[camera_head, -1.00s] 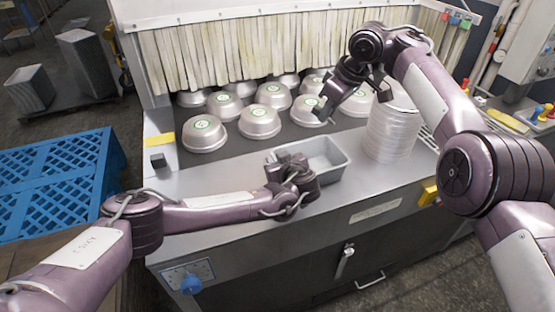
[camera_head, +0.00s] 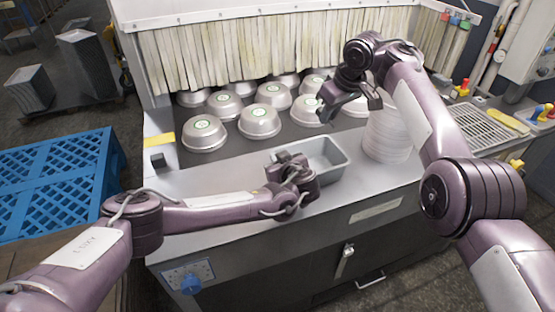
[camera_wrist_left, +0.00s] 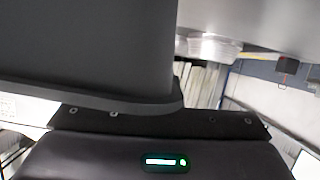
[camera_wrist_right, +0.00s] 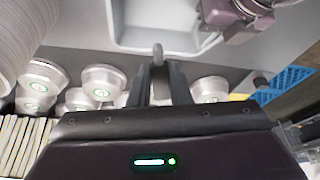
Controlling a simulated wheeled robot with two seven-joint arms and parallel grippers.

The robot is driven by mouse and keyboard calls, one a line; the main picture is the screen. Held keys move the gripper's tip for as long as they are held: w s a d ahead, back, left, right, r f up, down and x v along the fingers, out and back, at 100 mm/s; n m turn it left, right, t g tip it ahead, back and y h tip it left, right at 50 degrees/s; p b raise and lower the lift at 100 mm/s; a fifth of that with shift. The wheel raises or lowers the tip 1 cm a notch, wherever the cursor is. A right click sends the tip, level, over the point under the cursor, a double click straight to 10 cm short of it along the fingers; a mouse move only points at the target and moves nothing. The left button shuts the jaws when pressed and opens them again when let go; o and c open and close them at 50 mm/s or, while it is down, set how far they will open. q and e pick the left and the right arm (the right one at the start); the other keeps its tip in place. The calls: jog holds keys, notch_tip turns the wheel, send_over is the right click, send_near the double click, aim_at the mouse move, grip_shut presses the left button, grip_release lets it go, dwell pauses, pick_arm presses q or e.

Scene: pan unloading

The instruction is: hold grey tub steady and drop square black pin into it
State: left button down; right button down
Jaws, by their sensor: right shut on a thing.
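The grey tub (camera_head: 325,160) is an open rectangular pan on the steel ledge; its edge and inside also show at the top of the right wrist view (camera_wrist_right: 170,38). My left gripper (camera_head: 292,172) is at the tub's left end; the head view hides its fingers, and the left wrist view shows a dark finger and a grey surface too close to judge. My right gripper (camera_head: 332,108) is raised behind the tub. In the right wrist view its fingers (camera_wrist_right: 160,78) are closed around a pin (camera_wrist_right: 158,54), whose grey rounded end shows between them.
Several upturned round pans (camera_head: 259,122) with green labels stand on the dark belt before a strip curtain (camera_head: 250,55). A tall pan stack (camera_head: 388,138) stands right of the tub. A blue crate (camera_head: 60,180) is at left. The ledge's front left is clear.

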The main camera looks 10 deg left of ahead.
jog(key=m, duration=0.1)
jog(key=f+m, duration=0.1)
jog(key=w+f+m, duration=0.1)
jog(key=shift+a+t+h, duration=0.3)
jog(key=shift+t+h, duration=0.1)
jog(key=shift+a+f+m, duration=0.15)
jog(key=shift+f+m, duration=0.15)
jog(key=shift+m, duration=0.3)
jog(key=shift+s+a+f+m+h, duration=0.35)
jog(key=shift+m+h, duration=0.15)
jog(key=shift+m, duration=0.4)
jog(key=shift+f, duration=2.9)
jog(key=c, duration=1.3)
grip_release()
jog(key=shift+o, duration=0.2)
jog(key=v, duration=0.7)
jog(key=shift+s+r, duration=0.15)
jog(key=shift+s, duration=0.05)
